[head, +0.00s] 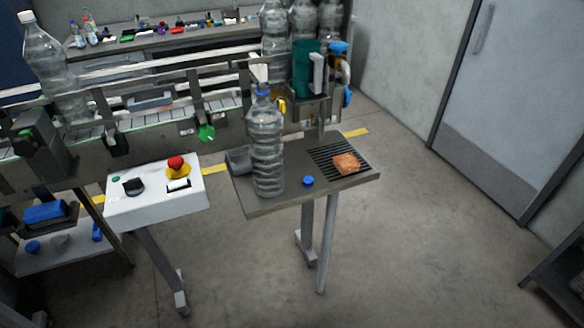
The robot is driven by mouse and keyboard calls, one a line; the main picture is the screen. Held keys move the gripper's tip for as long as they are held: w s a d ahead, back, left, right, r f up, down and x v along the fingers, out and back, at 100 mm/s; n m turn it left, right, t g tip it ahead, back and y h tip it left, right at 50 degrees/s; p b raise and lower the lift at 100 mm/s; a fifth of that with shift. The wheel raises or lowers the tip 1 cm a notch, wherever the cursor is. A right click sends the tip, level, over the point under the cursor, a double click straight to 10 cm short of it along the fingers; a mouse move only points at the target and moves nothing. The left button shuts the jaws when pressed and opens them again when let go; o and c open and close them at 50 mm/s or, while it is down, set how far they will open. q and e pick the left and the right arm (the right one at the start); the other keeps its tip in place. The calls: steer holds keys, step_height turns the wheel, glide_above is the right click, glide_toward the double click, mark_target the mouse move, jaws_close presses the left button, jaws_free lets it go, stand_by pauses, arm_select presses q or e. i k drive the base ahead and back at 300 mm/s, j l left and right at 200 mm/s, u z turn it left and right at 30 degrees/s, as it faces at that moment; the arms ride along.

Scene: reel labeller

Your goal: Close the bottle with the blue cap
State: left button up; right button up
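A tall clear bottle (267,152) stands upright on the small grey table (262,207), near its left side. Some blue shows at its neck, too small to tell whether it belongs to the bottle or to something behind it. A blue cap (307,181) lies on the table to the right of the bottle's base, apart from it. Neither of my grippers is in view.
An orange-brown sponge-like block (346,163) lies on the black grate (325,152) at the table's right. A grey tray (238,160) sits behind the bottle. A white control box (150,206) with a red button stands left; a conveyor (160,128) runs behind.

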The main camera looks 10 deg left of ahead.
mark_target(264, 122)
steer(key=i+l+u, duration=0.1)
steer(key=l+u, duration=0.2)
steer(key=u, duration=0.15)
steer(key=l+u, duration=0.3)
steer(key=u, duration=0.15)
steer(key=l+u, duration=0.3)
steer(key=l, duration=1.6)
